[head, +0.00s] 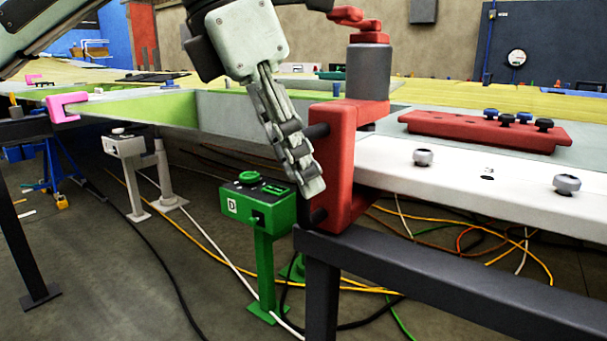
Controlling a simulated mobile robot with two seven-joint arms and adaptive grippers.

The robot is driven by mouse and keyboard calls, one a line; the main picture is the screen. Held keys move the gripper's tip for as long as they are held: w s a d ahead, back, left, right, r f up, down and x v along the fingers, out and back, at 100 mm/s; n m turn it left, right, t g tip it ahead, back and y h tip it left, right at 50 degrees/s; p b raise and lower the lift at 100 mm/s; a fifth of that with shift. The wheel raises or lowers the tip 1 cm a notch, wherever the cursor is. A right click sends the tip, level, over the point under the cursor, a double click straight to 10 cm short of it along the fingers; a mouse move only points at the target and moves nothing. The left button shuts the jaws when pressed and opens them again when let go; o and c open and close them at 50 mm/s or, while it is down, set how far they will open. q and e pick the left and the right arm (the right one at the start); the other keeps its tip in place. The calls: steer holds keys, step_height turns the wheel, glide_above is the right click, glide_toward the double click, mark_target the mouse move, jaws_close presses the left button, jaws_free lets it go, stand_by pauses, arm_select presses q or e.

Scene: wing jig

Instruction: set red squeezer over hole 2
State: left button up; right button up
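The red squeezer (338,170) is a red C-shaped body with a grey cylinder (367,72) and a red top piece. It stands upright at the left end of the white panel (450,190), its body around the panel's edge. My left gripper (311,185) points down at the squeezer's left side, its fingers close together between two dark pegs. The fingers appear closed on the squeezer's handle, which they hide. A hole marked 3 (488,177) lies on the panel between two grey studs. Hole 2 is not visible. My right gripper is not in view.
A dark beam (440,275) runs below the panel's front. Cables cross the floor. A pink clamp (66,106) is at far left.

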arm_select(q)
steer(key=shift+x, duration=1.15)
jaws_close()
steer(key=shift+d, duration=0.1)
